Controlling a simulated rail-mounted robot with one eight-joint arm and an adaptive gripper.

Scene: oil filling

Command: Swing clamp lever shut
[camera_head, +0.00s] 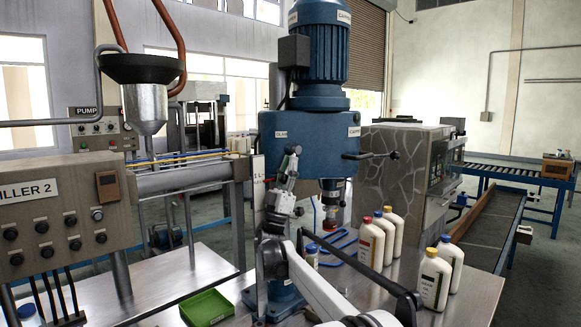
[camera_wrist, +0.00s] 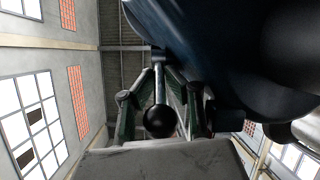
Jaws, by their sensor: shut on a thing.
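The blue capping machine (camera_head: 275,140) stands in the middle of the head view, with a partly readable "CLAM" label on its left side. My gripper (camera_head: 290,158) is raised against that left side, and its fingers are small and partly hidden there. In the wrist view the clamp lever (camera_wrist: 159,75) is a metal rod ending in a black ball knob (camera_wrist: 159,121). My gripper's fingers (camera_wrist: 158,88) stand on both sides of the rod and are shut on it. The lever's pivot is hidden.
A second black-knobbed lever (camera_head: 392,155) sticks out of the machine's right side. White bottles (camera_head: 371,245) stand on the metal table at right. A green tray (camera_head: 207,308) lies at front left. The filler panel (camera_head: 62,215) stands at left.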

